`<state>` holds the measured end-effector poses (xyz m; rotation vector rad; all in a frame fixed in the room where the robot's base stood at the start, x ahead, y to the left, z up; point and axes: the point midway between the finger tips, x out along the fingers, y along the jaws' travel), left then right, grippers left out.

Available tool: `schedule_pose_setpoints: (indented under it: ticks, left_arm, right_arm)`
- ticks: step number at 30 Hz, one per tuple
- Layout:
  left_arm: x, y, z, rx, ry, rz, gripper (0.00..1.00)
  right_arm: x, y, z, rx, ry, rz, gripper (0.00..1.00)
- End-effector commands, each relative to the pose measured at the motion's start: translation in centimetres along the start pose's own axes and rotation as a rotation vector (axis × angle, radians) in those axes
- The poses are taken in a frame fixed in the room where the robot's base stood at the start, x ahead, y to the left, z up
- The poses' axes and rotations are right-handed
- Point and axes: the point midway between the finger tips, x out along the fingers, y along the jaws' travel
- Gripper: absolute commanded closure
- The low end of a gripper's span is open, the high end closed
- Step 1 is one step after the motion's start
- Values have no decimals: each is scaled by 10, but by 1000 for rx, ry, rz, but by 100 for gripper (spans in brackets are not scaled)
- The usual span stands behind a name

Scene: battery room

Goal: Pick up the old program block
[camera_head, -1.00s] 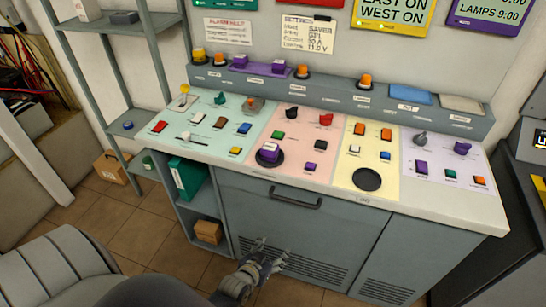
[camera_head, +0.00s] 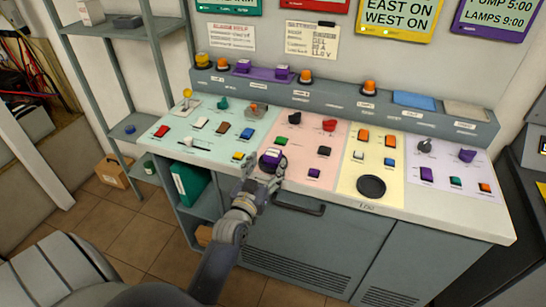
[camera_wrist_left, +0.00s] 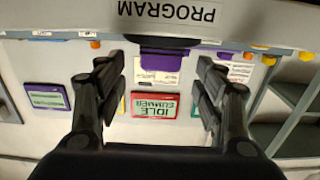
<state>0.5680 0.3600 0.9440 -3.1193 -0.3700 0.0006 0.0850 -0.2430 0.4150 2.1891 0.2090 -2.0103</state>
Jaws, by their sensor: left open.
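The old program block (camera_head: 271,156), purple with a pale top, sits on a dark round pad on the pink section of the console. In the wrist view, which shows the scene upside down, a purple block (camera_wrist_left: 170,60) appears between the fingers, just past the front edge labelled PROGRAM. My left gripper (camera_head: 264,175) is open at the console's front edge, just in front of the block, with its fingers partly overlapping the block's surroundings. In the wrist view the gripper (camera_wrist_left: 158,66) has nothing between its pads. My right gripper is not in view.
Small switches surround the pad. A handle (camera_head: 299,208) sticks out below the console edge.

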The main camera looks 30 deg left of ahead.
Motion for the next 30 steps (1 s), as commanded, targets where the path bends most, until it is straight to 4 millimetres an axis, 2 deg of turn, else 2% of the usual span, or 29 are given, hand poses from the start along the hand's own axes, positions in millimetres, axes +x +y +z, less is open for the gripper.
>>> schedule_pose_setpoints:
  ticks: [12,22,23,28,29,30]
  left_arm:
    - [46,-1,-3,1,1,0,37]
    - [52,-1,-1,0,0,1,37]
    - [52,-1,-1,0,0,1,41]
    - [52,-1,-1,0,0,1,80]
    - [52,-1,-1,0,0,1,86]
    - [52,-1,-1,0,-1,1,86]
  right_arm:
    - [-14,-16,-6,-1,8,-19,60]
    - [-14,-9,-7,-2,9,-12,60]
    - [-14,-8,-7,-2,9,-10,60]
    - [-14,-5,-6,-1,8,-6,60]
    - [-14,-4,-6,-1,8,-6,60]
    - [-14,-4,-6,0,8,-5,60]
